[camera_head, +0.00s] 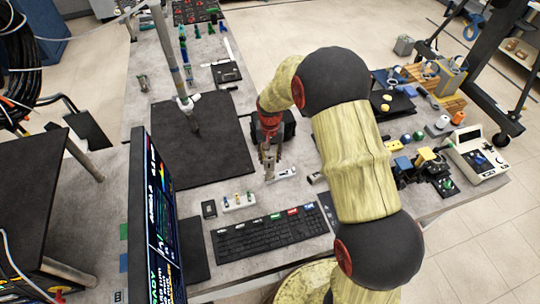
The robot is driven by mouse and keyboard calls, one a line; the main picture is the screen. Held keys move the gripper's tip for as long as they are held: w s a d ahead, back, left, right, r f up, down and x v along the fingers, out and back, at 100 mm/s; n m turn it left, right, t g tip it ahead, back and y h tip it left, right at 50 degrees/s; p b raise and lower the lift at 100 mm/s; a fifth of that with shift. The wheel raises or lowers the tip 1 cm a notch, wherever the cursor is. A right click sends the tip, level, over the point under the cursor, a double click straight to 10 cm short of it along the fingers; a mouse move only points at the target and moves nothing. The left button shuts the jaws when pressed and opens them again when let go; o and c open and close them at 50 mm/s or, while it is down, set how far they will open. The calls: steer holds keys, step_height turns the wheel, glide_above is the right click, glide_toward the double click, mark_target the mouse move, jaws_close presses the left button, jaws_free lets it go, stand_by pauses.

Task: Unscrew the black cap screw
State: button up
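My gripper (269,172) points down over the grey table, to the right of the large black mat (182,158). Its fingers are small and seen from above and behind, so I cannot tell whether they are open or shut. A small white-and-grey part (284,173) lies right beside the fingertips; I cannot tell whether they touch it. A small white holder (238,202) with several coloured pieces stands nearer, to the left below the gripper. I cannot make out the black cap screw with certainty at this size.
A black keyboard (270,236) lies in front of the gripper. A monitor (157,225) stands at the near left. A thin pole (171,55) rises by the mat. A measuring device (477,157) and loose parts crowd the right side, partly behind my arm.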

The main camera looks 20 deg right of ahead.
steer(key=shift+c, duration=1.2)
jaws_close()
steer(key=shift+c, duration=1.8)
jaws_free()
jaws_close()
steer(key=shift+n, duration=1.1)
steer(key=shift+o, duration=2.1)
jaws_free()
steer(key=shift+o, duration=0.4)
